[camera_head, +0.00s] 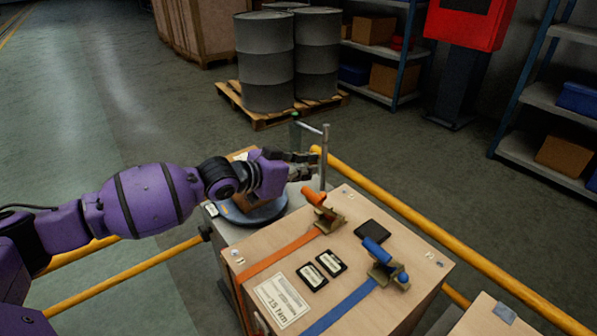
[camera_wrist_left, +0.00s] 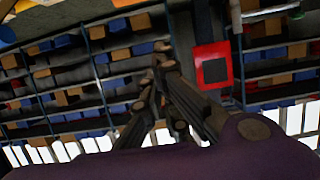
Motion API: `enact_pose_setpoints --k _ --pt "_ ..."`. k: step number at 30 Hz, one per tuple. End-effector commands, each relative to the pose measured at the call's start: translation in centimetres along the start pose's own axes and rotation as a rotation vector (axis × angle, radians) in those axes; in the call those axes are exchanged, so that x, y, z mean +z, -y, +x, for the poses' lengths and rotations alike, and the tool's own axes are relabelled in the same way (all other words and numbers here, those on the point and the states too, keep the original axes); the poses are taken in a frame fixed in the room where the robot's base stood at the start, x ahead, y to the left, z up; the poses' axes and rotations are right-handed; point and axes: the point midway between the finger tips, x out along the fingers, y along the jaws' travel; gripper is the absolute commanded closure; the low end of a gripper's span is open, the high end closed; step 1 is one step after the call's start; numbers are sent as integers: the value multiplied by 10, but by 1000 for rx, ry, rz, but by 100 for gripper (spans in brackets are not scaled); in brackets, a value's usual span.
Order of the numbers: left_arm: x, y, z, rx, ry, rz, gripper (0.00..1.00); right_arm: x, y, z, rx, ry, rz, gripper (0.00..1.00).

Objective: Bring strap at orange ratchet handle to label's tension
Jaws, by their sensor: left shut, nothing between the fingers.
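The orange ratchet handle (camera_head: 313,197) sits on its brass-coloured ratchet on top of a wooden crate (camera_head: 350,205). An orange strap (camera_head: 280,255) runs from the ratchet towards the crate's left edge and lies against the top. A pale label (camera_head: 283,300) lies near the front corner; its large marking seems to read "15 Nm". My left gripper (camera_head: 312,164) is shut and empty, behind and above the orange handle, apart from it. Its fingers also show in the left wrist view (camera_wrist_left: 160,52), with no strap or handle there. My right gripper is not in view.
A blue ratchet handle (camera_head: 376,250) and blue strap (camera_head: 345,308) are to the right on the crate. Two small black plates (camera_head: 321,270) and a black pad (camera_head: 372,230) lie there too. A metal post (camera_head: 324,155) stands by my left fingers. Yellow rails (camera_head: 440,242) pass behind the crate.

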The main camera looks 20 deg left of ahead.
Motion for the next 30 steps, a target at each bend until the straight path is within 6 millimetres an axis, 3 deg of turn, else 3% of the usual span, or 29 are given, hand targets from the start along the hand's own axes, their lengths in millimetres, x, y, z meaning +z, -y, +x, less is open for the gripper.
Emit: enact_pose_setpoints --k 8,9,16,30 --pt "-1 -1 55 1 -1 -1 100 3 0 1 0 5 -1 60" --pt "10 0 48 -1 6 -2 100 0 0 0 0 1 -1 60" --pt "32 0 38 -1 1 0 100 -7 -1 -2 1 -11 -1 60" --pt "38 0 37 0 0 0 100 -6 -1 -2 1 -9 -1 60"
